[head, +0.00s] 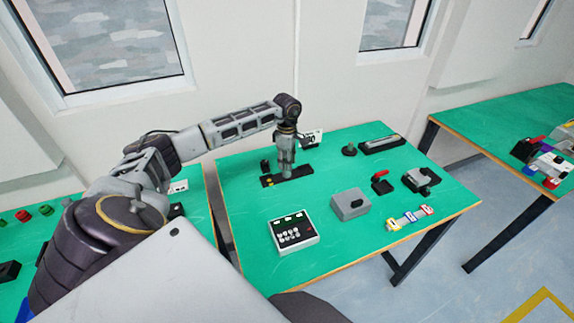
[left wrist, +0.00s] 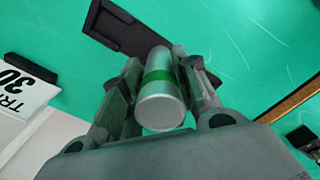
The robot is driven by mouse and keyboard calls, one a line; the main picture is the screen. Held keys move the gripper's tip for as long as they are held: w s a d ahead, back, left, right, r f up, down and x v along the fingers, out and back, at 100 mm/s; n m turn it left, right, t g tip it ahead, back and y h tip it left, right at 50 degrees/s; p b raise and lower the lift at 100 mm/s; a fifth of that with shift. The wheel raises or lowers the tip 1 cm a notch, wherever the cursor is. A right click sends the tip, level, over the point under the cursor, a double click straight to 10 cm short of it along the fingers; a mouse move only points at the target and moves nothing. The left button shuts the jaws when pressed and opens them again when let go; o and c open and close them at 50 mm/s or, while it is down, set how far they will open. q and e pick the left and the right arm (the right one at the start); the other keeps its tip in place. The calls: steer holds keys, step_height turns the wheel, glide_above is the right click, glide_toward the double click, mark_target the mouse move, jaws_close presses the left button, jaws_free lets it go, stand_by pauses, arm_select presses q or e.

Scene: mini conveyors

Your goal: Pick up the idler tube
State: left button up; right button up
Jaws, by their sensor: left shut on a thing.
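The idler tube (left wrist: 160,107) is a silver cylinder with a green band, seen end-on in the left wrist view. My left gripper (left wrist: 160,66) is shut on it, with one finger on each side. In the head view my left gripper (head: 285,171) points down over the far left part of the green table, at a black holder (head: 298,175). The holder also shows beyond the tube in the left wrist view (left wrist: 117,32). I cannot tell whether the tube's far end touches the holder. My right gripper is not in view.
On the green table (head: 335,240) stand a keypad box (head: 292,232), a grey box (head: 350,204), a red-handled part (head: 381,183), a black clamp-like part (head: 421,180), small coloured blocks (head: 409,218) and a long black tray (head: 382,144). The table's front middle is clear.

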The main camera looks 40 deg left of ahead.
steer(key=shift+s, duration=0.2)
arm_select(q)
steer(key=shift+r, duration=0.45)
step_height(320, 180, up, 8)
steer(key=shift+f+b, duration=0.15)
steer(key=shift+b, duration=0.3)
steer(key=shift+r, duration=0.7)
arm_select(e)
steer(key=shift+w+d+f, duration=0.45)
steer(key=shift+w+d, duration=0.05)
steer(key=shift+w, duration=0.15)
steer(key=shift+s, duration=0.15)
arm_select(q)
steer(key=shift+s+d+f+p, duration=0.25)
steer(key=shift+s+f+p, duration=0.6)
steer(key=shift+p, duration=0.2)
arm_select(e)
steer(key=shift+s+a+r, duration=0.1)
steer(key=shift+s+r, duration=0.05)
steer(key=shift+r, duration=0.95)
